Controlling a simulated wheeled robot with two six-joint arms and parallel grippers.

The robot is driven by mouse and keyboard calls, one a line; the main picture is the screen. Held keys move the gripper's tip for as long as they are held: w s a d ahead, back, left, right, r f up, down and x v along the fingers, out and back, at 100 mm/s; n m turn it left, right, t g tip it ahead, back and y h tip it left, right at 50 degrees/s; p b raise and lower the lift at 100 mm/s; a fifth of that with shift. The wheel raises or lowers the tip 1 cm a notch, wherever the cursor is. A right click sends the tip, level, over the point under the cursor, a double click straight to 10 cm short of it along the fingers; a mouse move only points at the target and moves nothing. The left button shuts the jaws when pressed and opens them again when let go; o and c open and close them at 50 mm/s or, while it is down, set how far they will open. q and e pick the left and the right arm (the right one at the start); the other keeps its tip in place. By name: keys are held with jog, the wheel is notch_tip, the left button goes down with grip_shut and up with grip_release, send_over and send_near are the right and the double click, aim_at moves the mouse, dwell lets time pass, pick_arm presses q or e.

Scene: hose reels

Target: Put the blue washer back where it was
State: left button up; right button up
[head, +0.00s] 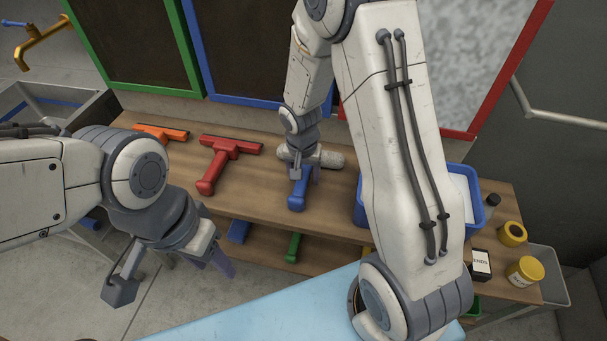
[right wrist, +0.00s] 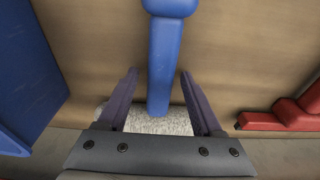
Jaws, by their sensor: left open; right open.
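The blue washer lies on the upper wooden shelf, its blue handle (head: 297,195) toward me and its pale fleece sleeve (head: 331,159) behind. My right gripper (head: 303,174) is over it and partly hides it. In the right wrist view its open fingers (right wrist: 158,88) stand apart on either side of the blue handle (right wrist: 166,60), near the fleece (right wrist: 150,122). I see gaps on both sides; whether the fingers have reached handle height I cannot tell. My left gripper (head: 215,256) is open and empty, in front of the shelf at the left.
A red squeegee (head: 219,160) and an orange one (head: 158,132) lie left of the washer. A blue bin (head: 474,196) stands to its right, partly behind my right arm. Jars (head: 524,270) are farther right. Blue (head: 239,230) and green (head: 293,247) tools lie on the lower shelf.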

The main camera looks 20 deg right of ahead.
notch_tip(320, 180, up, 12)
jog(key=s+f, duration=0.1)
jog(key=s+a+r+n+y, duration=0.1)
jog(key=s+a+r+n, duration=0.2)
jog(key=s+a+n, duration=0.4)
jog(key=s+a+r+n+g, duration=0.1)
jog(key=s+a+r+n, duration=0.2)
jog(key=s, duration=1.2)
jog(key=a+n+p, duration=0.1)
jog(key=a+n, duration=0.2)
jog(key=n, duration=0.1)
jog(key=shift+s+a+r+y, duration=0.15)
jog(key=shift+a+r+y, duration=0.25)
